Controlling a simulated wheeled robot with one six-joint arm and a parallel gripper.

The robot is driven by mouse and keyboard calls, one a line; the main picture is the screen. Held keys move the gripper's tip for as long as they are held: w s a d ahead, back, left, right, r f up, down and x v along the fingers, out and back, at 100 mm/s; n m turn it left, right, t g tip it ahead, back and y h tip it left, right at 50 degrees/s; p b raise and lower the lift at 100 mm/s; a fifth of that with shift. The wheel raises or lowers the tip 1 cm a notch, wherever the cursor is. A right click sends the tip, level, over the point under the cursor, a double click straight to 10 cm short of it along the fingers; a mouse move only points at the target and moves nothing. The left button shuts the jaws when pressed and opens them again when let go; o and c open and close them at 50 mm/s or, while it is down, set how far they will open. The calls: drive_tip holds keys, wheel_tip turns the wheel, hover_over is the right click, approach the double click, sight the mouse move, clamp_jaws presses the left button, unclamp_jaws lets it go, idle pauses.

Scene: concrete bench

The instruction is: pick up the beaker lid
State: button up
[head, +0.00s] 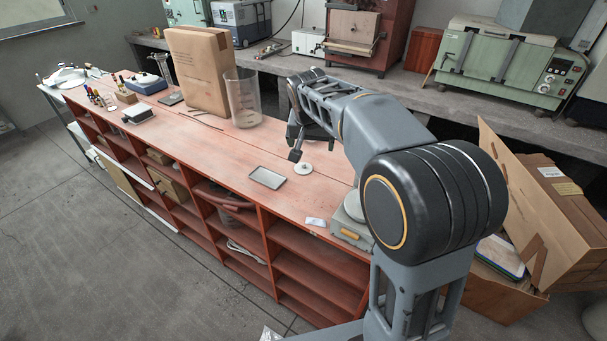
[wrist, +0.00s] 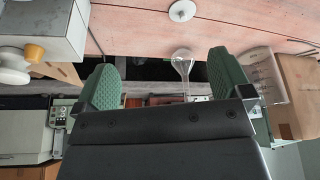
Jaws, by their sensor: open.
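The beaker lid, a small white disc with a raised middle (head: 303,168), lies flat on the reddish bench top. It also shows as a pale disc at the top of the wrist view (wrist: 182,10). My gripper (head: 296,148) hangs just beyond and above the lid in the head view, partly hidden by my arm. In the wrist view its two green padded fingers (wrist: 165,78) are wide apart with nothing held between them. The lid lies beyond the fingertips, apart from them. A tall clear beaker (head: 242,97) stands upright farther along the bench.
A grey tray (head: 267,178) lies left of the lid. A device with a round white plate and yellow knob (head: 350,232) sits at the bench's near end. A brown paper-wrapped package (head: 199,72) stands by the beaker. A glass flask (wrist: 183,62) shows between the fingers.

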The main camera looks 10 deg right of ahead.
drive_tip(key=m+b, duration=0.2)
approach(303, 164)
drive_tip(key=f, duration=0.1)
drive_tip(key=w+f, duration=0.1)
drive_tip(key=f, duration=0.1)
drive_tip(key=shift+w+f+h, duration=0.2)
drive_tip(key=shift+h, duration=0.2)
drive_tip(key=shift+p+x, duration=0.65)
drive_tip(key=shift+x, duration=2.5)
drive_tip(key=shift+s, duration=0.15)
drive_tip(key=shift+c, duration=0.5)
drive_tip(key=c, duration=0.8)
drive_tip(key=shift+c, duration=0.2)
drive_tip(key=shift+r, duration=0.1)
